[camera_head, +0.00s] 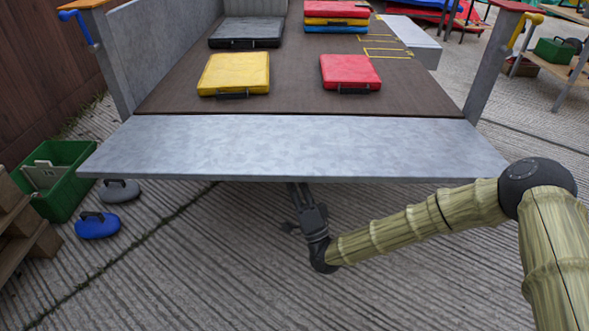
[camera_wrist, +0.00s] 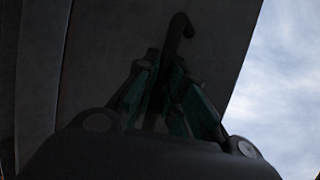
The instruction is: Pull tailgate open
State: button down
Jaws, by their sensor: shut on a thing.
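The tailgate (camera_head: 290,148) is a wide grey metal panel at the near end of the trailer. It is folded down and lies roughly level, sticking out towards me. My gripper (camera_head: 297,188) is under its near edge, and its fingertips are hidden there in the head view. In the dark wrist view, my gripper's fingers (camera_wrist: 163,105) are closed around a dark hooked handle (camera_wrist: 180,27) against the underside of the tailgate (camera_wrist: 222,45).
The brown trailer bed (camera_head: 300,92) carries a yellow case (camera_head: 234,70), a red case (camera_head: 350,70) and other folded pads. A green crate (camera_head: 72,165) and blue and grey weights (camera_head: 97,225) sit at the left. Paving in front is clear.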

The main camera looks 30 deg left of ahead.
jog(key=shift+f, duration=0.7)
jog(key=c, duration=1.8)
grip_release()
jog(key=shift+d+r, duration=0.1)
jog(key=shift+o, duration=0.2)
jog(key=v, duration=1.2)
